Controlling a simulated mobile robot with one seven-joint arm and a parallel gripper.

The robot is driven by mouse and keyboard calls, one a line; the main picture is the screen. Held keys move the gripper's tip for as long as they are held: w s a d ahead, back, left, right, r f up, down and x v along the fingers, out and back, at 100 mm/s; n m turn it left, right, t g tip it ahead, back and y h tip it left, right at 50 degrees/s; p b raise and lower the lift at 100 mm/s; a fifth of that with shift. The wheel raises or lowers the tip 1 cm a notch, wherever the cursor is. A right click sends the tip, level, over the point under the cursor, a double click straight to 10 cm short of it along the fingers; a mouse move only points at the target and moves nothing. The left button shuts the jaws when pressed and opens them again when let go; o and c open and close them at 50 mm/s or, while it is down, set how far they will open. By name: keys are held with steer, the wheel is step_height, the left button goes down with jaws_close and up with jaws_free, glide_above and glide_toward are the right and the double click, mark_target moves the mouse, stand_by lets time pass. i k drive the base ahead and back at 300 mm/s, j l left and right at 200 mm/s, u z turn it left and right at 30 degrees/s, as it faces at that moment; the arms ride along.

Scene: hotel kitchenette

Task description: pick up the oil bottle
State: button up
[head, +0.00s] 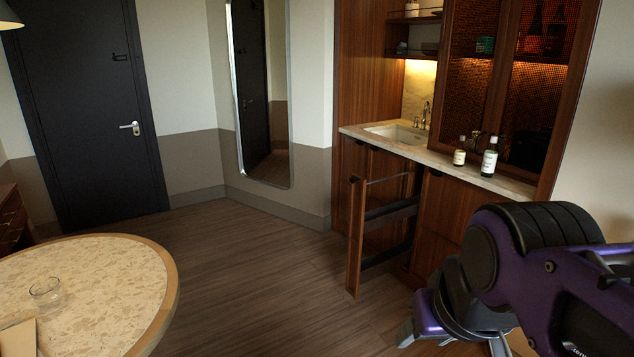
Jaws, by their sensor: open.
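Two dark bottles with pale labels stand upright on the counter (400,150) at the right. The smaller one (459,157) is on the left, nearer the sink. The taller one (489,163) stands just right of it, near the counter's front edge. I cannot read the labels, so I cannot tell which is the oil bottle. My gripper (452,342) is at the bottom right, low in front of the cabinet and well apart from both bottles. It points downward, with its fingers spread and nothing seen between them; the fingertips are partly cut off by the frame edge.
A pull-out drawer (356,238) stands open below the counter, jutting into the room. A sink (395,131) with a tap (424,116) is left of the bottles. A round table (110,290) with a glass (46,292) fills the lower left. The wooden floor between is clear.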

mark_target(458, 157)
steer(key=i+u, duration=0.15)
steer(key=i, duration=0.95)
steer(key=i+z, duration=0.35)
steer(key=i, duration=0.15)
steer(key=i+j+z, duration=0.15)
steer(key=i+z, duration=0.65)
steer(key=i+j+z, duration=0.2)
steer(key=i+z, duration=0.3)
steer(key=k, duration=0.05)
